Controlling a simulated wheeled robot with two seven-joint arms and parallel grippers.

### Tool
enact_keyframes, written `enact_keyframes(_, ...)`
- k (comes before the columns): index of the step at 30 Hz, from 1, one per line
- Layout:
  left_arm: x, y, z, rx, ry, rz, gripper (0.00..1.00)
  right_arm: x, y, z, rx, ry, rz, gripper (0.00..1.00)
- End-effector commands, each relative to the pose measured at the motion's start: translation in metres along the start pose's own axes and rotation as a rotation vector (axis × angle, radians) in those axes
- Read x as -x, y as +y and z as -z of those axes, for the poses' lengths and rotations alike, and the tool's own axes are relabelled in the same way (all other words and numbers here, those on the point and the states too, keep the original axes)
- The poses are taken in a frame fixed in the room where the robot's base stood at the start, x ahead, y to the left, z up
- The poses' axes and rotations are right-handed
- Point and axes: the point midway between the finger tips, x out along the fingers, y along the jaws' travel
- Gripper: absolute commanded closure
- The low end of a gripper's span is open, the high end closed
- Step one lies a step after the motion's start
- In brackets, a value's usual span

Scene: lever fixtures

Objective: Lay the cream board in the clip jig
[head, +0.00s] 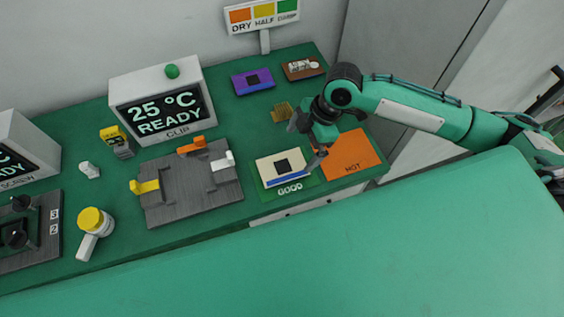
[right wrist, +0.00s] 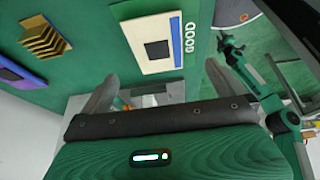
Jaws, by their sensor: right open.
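The cream board (head: 281,165) has a dark square in its middle and a blue strip along its near edge. It lies flat on the green GOOD mat (head: 309,183), and it also shows in the right wrist view (right wrist: 140,28). The clip jig (head: 187,190) is a grey plate to its left, with yellow, orange and white clips around an empty middle. My right gripper (head: 306,142) is open and empty at the board's back right side. In the right wrist view its fingers (right wrist: 155,92) are apart with no board between them.
An orange HOT mat (head: 350,155) lies right of the board. Behind are a brass finned block (head: 282,111), a purple board (head: 252,82) and a brown board (head: 304,67). The CLIP display (head: 160,100) reads 25 °C READY.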

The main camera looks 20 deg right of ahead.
Motion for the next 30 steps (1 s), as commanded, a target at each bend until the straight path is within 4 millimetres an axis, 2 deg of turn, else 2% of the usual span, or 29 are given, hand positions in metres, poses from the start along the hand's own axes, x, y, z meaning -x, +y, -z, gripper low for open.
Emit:
enact_keyframes(2,0.003,0.003,-0.015,-0.001,-0.02,-0.003,0.64,-0.015,-0.001,0.001,0.0,0.001,0.002,0.0)
enact_keyframes(5,0.005,0.004,-0.019,-0.001,-0.025,-0.004,0.64,-0.031,0.0,0.001,0.0,0.001,0.001,0.0)
enact_keyframes(8,0.005,0.002,-0.011,-0.002,-0.015,-0.003,0.64,-0.039,0.0,0.001,0.0,0.0,0.0,0.0)
enact_keyframes(11,0.006,-0.001,0.006,-0.002,0.005,0.0,0.64,-0.044,0.001,0.001,0.0,0.0,-0.001,0.0)
enact_keyframes(15,0.015,-0.003,0.022,-0.002,0.028,0.002,0.64,-0.061,0.001,0.003,-0.002,0.0,0.002,0.0)
enact_keyframes(21,0.02,-0.002,0.016,-0.001,0.019,0.002,0.64,-0.089,0.002,0.004,-0.001,0.001,0.0,0.0)
enact_keyframes(30,0.02,0.0,0.003,-0.001,0.002,0.0,0.64,-0.094,0.002,0.002,0.001,-0.001,-0.002,0.02)
